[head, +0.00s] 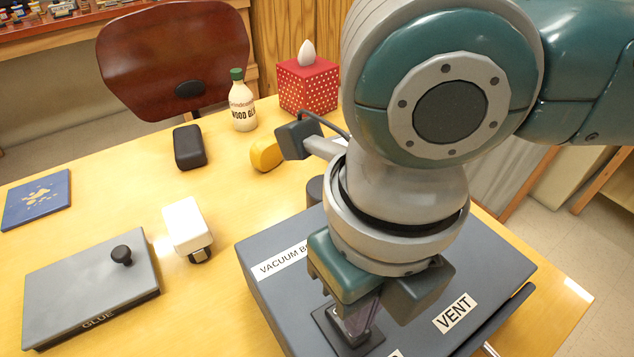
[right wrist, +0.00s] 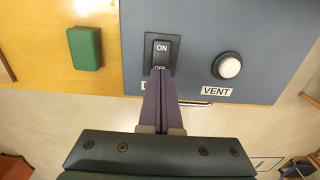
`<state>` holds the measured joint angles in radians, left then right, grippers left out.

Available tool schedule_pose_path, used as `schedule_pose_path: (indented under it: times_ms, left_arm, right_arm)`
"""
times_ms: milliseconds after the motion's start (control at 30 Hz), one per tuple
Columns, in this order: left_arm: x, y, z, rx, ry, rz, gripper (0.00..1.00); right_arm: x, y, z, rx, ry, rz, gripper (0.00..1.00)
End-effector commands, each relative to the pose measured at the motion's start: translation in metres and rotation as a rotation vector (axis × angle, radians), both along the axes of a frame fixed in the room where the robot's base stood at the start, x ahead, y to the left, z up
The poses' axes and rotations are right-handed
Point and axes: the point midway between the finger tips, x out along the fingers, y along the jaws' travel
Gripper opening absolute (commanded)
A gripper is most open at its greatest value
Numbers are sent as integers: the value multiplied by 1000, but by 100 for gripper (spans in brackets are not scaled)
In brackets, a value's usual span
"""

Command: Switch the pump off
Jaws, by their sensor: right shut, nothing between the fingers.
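The pump's rocker switch (right wrist: 161,50) is black, marked ON and OFF, set in the top of the dark grey vacuum box (head: 275,295). My right gripper (right wrist: 160,74) is shut and empty, with its fingertips over the OFF end of the switch in the right wrist view. Whether they touch it, and which way the rocker is tilted, I cannot tell. In the head view the right gripper (head: 354,327) points down at the black switch plate (head: 329,325), covering most of the switch. The left gripper is not in view.
A white round vent button (right wrist: 227,66) sits beside the switch, by the VENT label (head: 455,313). A green block (right wrist: 85,48) lies near the box.

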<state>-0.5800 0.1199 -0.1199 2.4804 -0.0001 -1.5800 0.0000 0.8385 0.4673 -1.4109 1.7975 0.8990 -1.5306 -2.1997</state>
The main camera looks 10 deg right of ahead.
Motion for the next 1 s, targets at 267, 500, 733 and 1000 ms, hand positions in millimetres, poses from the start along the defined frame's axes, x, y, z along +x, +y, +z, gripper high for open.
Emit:
schedule_pose_path:
  times_ms: [267, 500, 733, 1000]
  left_arm:
    - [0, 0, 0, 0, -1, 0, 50]
    - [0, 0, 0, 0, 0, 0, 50]
    - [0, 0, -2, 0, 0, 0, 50]
    - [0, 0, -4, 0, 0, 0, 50]
  right_arm:
    - [0, 0, 0, 0, 0, 0, 0]
    - [0, 0, 0, 0, 0, 0, 0]
    - [0, 0, -2, 0, 0, 0, 0]
    - [0, 0, -6, 0, 0, 0, 0]
